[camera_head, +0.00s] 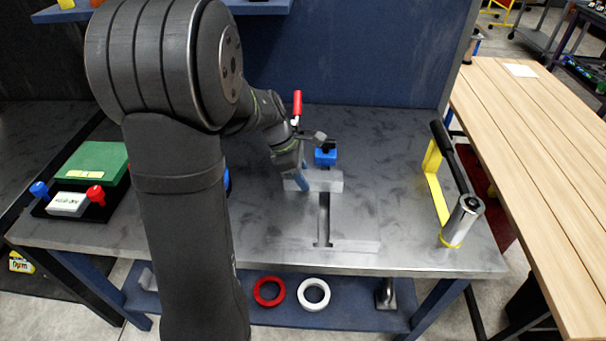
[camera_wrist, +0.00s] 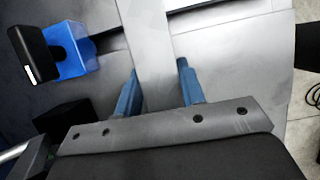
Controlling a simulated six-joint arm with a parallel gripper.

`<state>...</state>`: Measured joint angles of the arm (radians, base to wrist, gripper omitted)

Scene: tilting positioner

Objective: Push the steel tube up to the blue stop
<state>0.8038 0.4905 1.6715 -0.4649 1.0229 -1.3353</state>
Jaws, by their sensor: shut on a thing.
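The steel tube (camera_head: 328,182) is a light grey square-sided bar lying crosswise near the middle of the metal bench. In the wrist view the tube (camera_wrist: 146,40) runs up between two blue fingers. My gripper (camera_head: 303,186) is shut on the tube, toward its left end in the head view. The fingers also show in the wrist view (camera_wrist: 158,75). The blue stop (camera_head: 325,158), a small block with a black part, stands just behind the tube, with a gap between them. It also shows in the wrist view (camera_wrist: 75,62), left of the tube.
A dark slot (camera_head: 323,218) runs from the tube toward a pale bar (camera_head: 355,246) at the bench front. A red-handled clamp (camera_head: 297,104) stands behind. A yellow bracket (camera_head: 437,190) and steel cylinder (camera_head: 463,218) are right; a green box (camera_head: 92,162) is left.

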